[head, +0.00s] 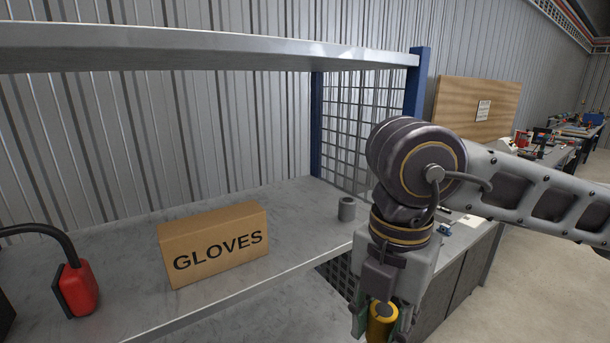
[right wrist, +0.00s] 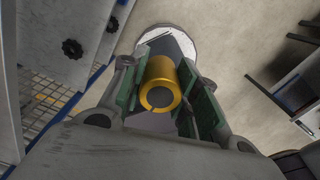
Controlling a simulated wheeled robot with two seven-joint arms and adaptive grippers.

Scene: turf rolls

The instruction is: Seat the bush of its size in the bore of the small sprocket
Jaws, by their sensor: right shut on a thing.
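My right gripper (head: 382,322) is shut on a gold bush (head: 381,328) and holds it in front of the shelf. In the right wrist view the gold bush (right wrist: 161,68) sits between the green-lined jaws, its round end with a dark centre facing the camera. A grey cylindrical piece (head: 346,209), which looks like another bush, stands upright on the shelf. My left gripper is not in view.
A cardboard gloves box (head: 215,243) stands on the grey shelf (head: 300,222), under an upper shelf (head: 210,55). A red object with a black curved tube (head: 76,288) is at the left. A blue post (head: 416,85) and wire mesh bound the shelf's right end.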

